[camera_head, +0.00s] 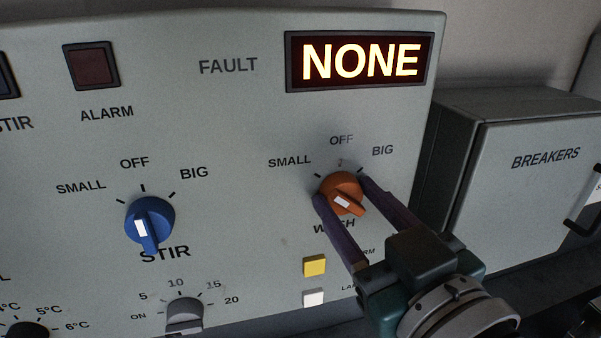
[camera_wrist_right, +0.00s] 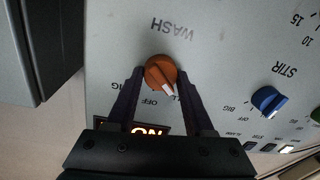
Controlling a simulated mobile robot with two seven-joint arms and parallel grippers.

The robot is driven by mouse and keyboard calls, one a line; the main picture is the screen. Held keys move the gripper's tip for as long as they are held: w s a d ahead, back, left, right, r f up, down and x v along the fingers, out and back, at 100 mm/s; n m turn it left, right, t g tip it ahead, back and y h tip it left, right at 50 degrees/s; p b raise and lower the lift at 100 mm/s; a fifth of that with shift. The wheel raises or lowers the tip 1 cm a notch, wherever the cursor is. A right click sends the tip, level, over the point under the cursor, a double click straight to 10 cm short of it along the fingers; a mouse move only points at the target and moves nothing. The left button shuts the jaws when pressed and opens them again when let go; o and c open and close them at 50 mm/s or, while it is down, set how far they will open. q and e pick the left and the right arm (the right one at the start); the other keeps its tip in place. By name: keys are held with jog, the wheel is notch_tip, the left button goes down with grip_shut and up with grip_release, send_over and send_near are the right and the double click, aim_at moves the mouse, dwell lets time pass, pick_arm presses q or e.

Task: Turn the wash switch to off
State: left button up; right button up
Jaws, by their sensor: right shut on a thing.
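The wash switch (camera_head: 341,187) is an orange round knob with a raised bar and a white mark, on the grey panel above the word WASH. SMALL, OFF and BIG are printed in an arc above it. My right gripper (camera_head: 344,192) comes from the lower right, one dark finger on each side of the knob, and is shut on it. The right wrist view shows the knob (camera_wrist_right: 160,71) upside down between the fingers, its white mark pointing between OFF and SMALL. My left gripper is not in view.
A blue stir knob (camera_head: 150,215) is to the left, with a grey dial (camera_head: 184,312) below it. A yellow button (camera_head: 315,265) and a white button (camera_head: 313,298) lie below the wash switch. The fault display (camera_head: 360,61) reads NONE. A breakers box (camera_head: 535,190) stands right.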

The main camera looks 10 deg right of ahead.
grip_shut()
jog(key=shift+m, duration=0.3)
jog(key=m, duration=0.4)
jog(key=shift+m+p, duration=0.3)
jog(key=shift+p, duration=0.05)
jog(key=m, duration=0.4)
jog(key=shift+m+t, duration=0.3)
jog(key=shift+m, duration=0.1)
jog(key=o, duration=0.9)
grip_release()
jog(key=shift+f, duration=0.1)
jog(key=shift+o, duration=0.2)
